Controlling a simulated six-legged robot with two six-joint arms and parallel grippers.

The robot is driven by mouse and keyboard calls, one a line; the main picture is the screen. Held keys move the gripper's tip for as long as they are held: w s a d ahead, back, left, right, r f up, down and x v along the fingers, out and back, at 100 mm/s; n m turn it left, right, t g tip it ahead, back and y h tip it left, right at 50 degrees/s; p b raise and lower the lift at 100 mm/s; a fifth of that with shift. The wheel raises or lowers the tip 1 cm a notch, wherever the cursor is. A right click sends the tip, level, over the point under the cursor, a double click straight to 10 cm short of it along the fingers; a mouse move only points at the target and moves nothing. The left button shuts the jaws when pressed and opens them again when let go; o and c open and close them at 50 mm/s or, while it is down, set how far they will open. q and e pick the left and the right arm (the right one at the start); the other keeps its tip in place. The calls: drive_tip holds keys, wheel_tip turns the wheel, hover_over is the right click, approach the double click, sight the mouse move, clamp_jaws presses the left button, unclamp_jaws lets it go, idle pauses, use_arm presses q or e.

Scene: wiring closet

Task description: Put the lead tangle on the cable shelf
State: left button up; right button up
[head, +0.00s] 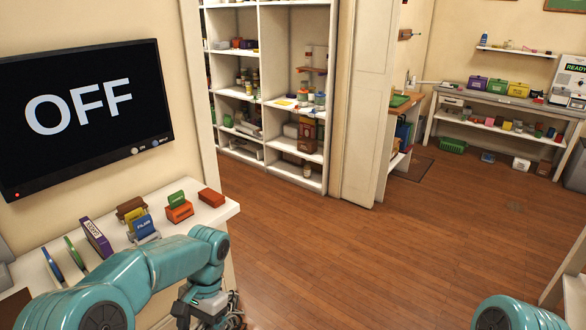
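My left arm comes in from the lower left, and its gripper (208,308) points down at the bottom edge of the head view. A dark tangle of thin looped leads (236,312) shows at the gripper's fingers, clear of the white counter and over the floor. The gripper appears shut on it; the fingertips and the tangle's lower part are partly hidden or cut off. Only a rounded teal part of my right arm shows at the lower right; its gripper is out of view. No shelf carries a readable cable label, so I cannot tell which is the cable shelf.
A white counter (222,213) with small boxes and upright items is at the left, below a screen reading OFF (84,110). Tall white shelving (262,100) stands beyond a doorway. A long bench (500,100) is at the far right. The wooden floor (400,240) between is open.

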use_arm(q)
drive_tip(key=n, duration=0.1)
drive_tip(key=s+n, duration=0.1)
drive_tip(key=s+r+n+h, duration=0.1)
drive_tip(key=shift+s+d, duration=0.15)
drive_tip(key=shift+d, duration=0.1)
drive_tip(key=shift+s+r+n+h, duration=0.1)
drive_tip(key=shift+s+n+h, duration=0.15)
drive_tip(key=shift+n, duration=0.45)
drive_tip(key=shift+w, duration=0.15)
